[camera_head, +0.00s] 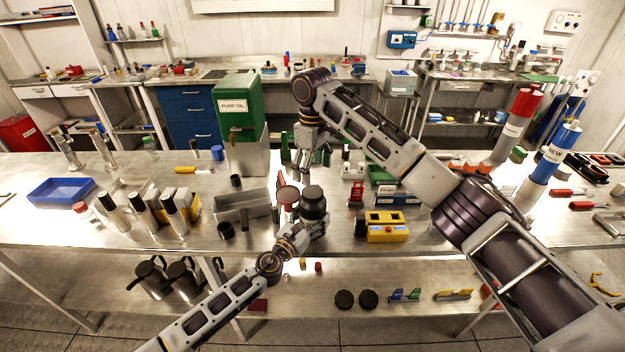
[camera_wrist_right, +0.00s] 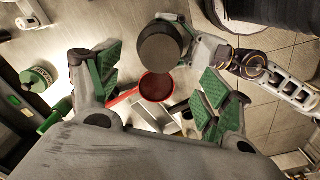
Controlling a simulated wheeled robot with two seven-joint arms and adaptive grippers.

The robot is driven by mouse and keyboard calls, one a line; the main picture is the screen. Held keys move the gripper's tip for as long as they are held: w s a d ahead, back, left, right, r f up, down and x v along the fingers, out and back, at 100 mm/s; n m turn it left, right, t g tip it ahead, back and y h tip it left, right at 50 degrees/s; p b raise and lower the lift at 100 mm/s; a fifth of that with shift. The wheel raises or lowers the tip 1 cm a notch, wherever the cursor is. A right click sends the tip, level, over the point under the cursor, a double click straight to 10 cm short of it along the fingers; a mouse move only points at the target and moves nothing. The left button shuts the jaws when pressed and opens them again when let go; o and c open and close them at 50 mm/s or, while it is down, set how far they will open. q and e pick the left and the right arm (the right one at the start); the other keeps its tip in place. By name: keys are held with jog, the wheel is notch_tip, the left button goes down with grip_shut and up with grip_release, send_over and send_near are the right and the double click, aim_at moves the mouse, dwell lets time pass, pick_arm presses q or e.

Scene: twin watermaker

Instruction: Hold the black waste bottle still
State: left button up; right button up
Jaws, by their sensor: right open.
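The black waste bottle (camera_head: 314,203) stands upright near the front edge of the steel bench; its dark round top (camera_wrist_right: 160,46) shows in the right wrist view. My left gripper (camera_head: 318,224) reaches in from the front left and is shut on the bottle low down, its fingers partly hidden. A dark reddish round cup (camera_wrist_right: 156,87) with a red handle sits right beside the bottle; it also shows in the head view (camera_head: 288,197). My right gripper (camera_head: 312,155) is open and empty above and behind the bottle, pointing down, its green pads (camera_wrist_right: 155,85) apart.
A grey metal box (camera_head: 240,207) stands left of the bottle, and a yellow device (camera_head: 388,228) to its right. A green pump oil container (camera_head: 239,108) stands behind. Several silver cylinders (camera_head: 145,212) fill the left of the bench.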

jog(key=shift+r, duration=2.3)
pick_arm(q)
jog(key=o, duration=2)
jog(key=shift+o, duration=0.2)
jog(key=v, duration=1.2)
jog(key=shift+f, duration=0.1)
pick_arm(e)
jog(key=shift+s+f, duration=0.1)
